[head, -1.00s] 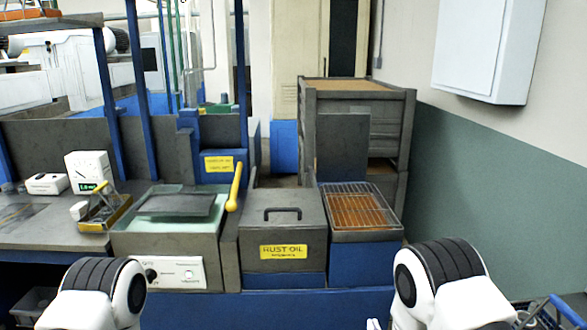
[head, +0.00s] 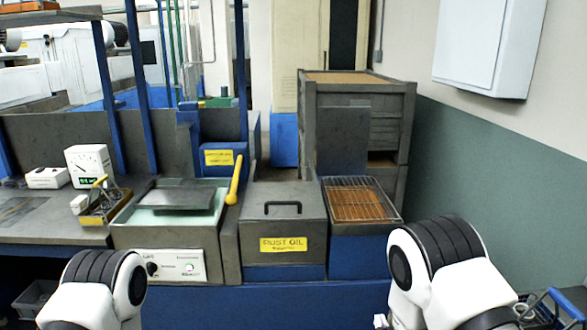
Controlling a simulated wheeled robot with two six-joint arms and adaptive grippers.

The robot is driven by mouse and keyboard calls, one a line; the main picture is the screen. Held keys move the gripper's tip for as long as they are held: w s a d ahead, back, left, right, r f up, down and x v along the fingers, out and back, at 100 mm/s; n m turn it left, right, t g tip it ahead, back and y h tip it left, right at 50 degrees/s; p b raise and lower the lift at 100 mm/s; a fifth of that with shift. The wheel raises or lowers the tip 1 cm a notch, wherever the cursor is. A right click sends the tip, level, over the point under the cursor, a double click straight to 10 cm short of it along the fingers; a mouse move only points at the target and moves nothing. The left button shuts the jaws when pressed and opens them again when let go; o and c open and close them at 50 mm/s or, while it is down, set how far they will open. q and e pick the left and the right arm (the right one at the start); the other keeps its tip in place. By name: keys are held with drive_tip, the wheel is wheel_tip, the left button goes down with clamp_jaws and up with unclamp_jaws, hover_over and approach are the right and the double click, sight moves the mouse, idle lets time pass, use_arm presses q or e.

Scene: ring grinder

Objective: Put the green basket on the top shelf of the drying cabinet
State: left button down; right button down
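I cannot make out a green basket in the head view. A grey stacked cabinet with a brown top (head: 345,77) stands at the back, right of centre. An open gap shows low on its right side, and a grey panel covers much of its front. I cannot tell whether it is the drying cabinet. My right arm comes in at the bottom right; only a small pale tip (head: 381,321), seemingly of my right gripper, shows at the bottom edge. Its fingers and anything in them are hidden. My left arm shows at the bottom left; its gripper is out of frame.
A grey rust oil box (head: 283,222) with a handled lid stands on the blue bench. Right of it is a wire-topped tray (head: 360,203); left is a basin (head: 168,220) with a yellow lever (head: 235,180). A blue rail (head: 568,306) shows at bottom right. A white box (head: 487,50) hangs on the wall.

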drive_tip(key=s+d+f+g, duration=0.3)
drive_tip(key=s+f+g, duration=0.2)
drive_tip(key=s+f, duration=0.4)
drive_tip(key=s+d+f+m+g, duration=0.1)
drive_tip(key=s+d+f+g, duration=0.2)
drive_tip(key=s+f+g, duration=0.2)
drive_tip(key=s+f, duration=0.3)
drive_tip(key=s, duration=0.4)
drive_tip(key=shift+d+f+h, duration=0.35)
drive_tip(key=shift+h, duration=0.05)
drive_tip(key=c, duration=1.6)
unclamp_jaws()
drive_tip(key=s+g, duration=0.2)
drive_tip(key=s, duration=0.2)
drive_tip(key=s+a+f+g, duration=0.1)
drive_tip(key=s+g, duration=0.1)
drive_tip(key=s, duration=0.2)
drive_tip(key=s+g, duration=0.2)
drive_tip(key=s, duration=0.2)
drive_tip(key=shift+s+a+f+y, duration=0.15)
drive_tip(key=shift+s+y, duration=0.05)
drive_tip(key=shift+y, duration=0.2)
drive_tip(key=o, duration=0.6)
drive_tip(key=shift+s+n, duration=0.3)
drive_tip(key=shift+c, duration=0.2)
drive_tip(key=shift+w, duration=0.1)
drive_tip(key=shift+c, duration=0.4)
